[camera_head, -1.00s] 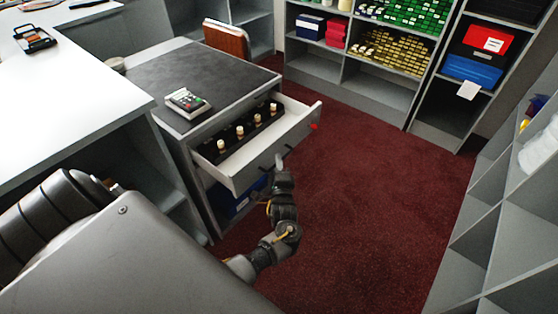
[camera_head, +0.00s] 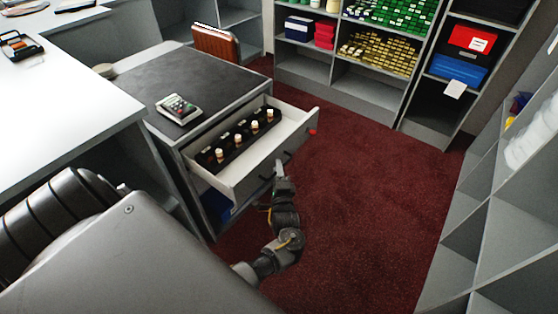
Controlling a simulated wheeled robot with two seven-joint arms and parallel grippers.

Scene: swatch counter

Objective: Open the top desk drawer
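The top desk drawer (camera_head: 297,133) is pulled well out of the grey desk (camera_head: 225,68) and stands open. A dark tray (camera_head: 230,147) with several small white-capped bottles lies inside it. My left gripper (camera_head: 279,168) is in front of the drawer's face, at the dark handle (camera_head: 286,157). Its fingers look slim and close together, but I cannot tell whether they are shut on the handle or only touch it. My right gripper is not in view.
A calculator-like device (camera_head: 178,107) lies on the desk top. Shelves with boxes (camera_head: 380,50) line the back, and grey shelving (camera_head: 500,210) stands at right. Red carpet (camera_head: 370,190) between them is clear.

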